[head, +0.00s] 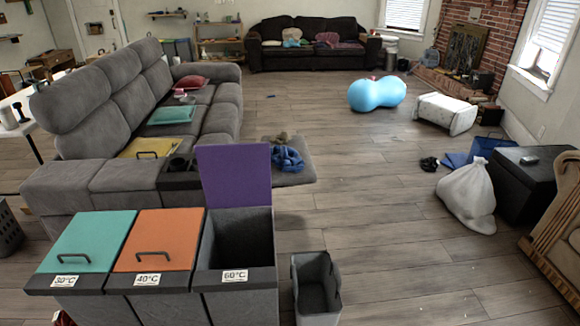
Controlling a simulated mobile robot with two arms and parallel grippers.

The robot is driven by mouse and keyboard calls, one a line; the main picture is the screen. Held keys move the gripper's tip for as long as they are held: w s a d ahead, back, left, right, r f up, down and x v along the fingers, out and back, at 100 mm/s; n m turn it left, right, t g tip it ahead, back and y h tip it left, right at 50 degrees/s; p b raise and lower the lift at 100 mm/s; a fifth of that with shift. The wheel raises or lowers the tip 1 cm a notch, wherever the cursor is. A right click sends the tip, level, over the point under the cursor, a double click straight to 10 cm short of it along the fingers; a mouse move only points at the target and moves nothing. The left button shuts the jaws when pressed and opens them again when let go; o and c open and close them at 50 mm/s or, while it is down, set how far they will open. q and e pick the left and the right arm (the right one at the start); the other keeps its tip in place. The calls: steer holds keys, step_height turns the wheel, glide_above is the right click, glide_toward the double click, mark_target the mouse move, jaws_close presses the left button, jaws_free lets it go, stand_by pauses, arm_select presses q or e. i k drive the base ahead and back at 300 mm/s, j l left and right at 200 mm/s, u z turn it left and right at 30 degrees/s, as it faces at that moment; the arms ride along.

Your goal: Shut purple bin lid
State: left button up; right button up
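The purple lid (234,176) stands raised, about upright, at the back edge of the right-hand bin of a three-bin set. That bin (236,280) is grey, labelled 60°C, and its dark inside shows from above. Beside it, the orange lid (150,226) on the 40°C bin and the teal lid (75,236) on the 30°C bin lie flat and shut, each with a dark handle. Neither of my grippers is in the head view.
A small open grey box (317,288) stands on the floor right of the bins. A grey sofa (120,110) stands behind them. A white sack (467,197) and a black cabinet (527,180) are at the right. The wooden floor between is mostly clear.

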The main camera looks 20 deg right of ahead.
mark_target(233, 175)
steer(key=i+l+z, duration=0.1)
steer(key=l+z, duration=0.4)
steer(key=i+l+z, duration=0.2)
steer(key=z, duration=0.3)
steer(key=i+l+z, duration=0.25)
steer(key=l+z, duration=0.25)
steer(key=i+l+z, duration=0.1)
steer(key=i+z, duration=0.15)
steer(key=z, duration=0.25)
steer(key=i+l+z, duration=0.25)
steer(key=i+z, duration=0.2)
steer(key=i, duration=0.3)
steer(key=i+u, duration=0.45)
steer(key=i+l+u, duration=0.1)
steer(key=i+u, duration=0.4)
steer(key=i+j+u, duration=0.1)
steer(key=i+u, duration=0.2)
steer(key=u, duration=0.15)
steer(key=i+u, duration=0.3)
steer(key=u, duration=0.15)
steer(key=i+u, duration=0.3)
steer(key=u, duration=0.15)
steer(key=i+l+u, duration=0.25)
steer(key=u, duration=0.2)
steer(key=i+l+u, duration=0.25)
steer(key=u, duration=0.2)
